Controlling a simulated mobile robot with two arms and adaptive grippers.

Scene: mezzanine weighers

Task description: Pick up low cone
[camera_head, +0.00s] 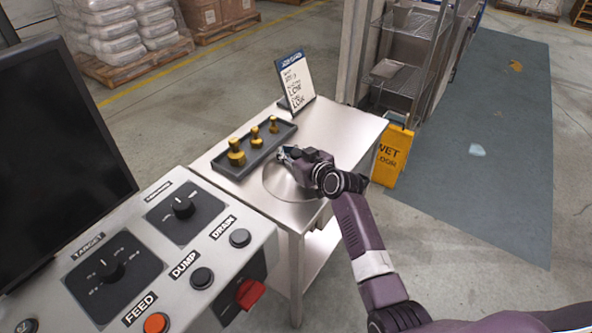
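A low, grey metallic cone (284,185) with a wide round base stands on the steel table (342,130), right of the weight tray. My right gripper (288,154) is over the top of the cone, its fingers pointing left. The gripper covers the cone's tip and much of its right side. The fingers are small and partly hidden, so I cannot tell whether they are closed on it. My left gripper is not in view.
A dark tray (283,139) with three brass weights lies beside the cone. A sign card (296,80) stands behind. A control panel (215,207) and dark monitor (60,150) fill the left.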

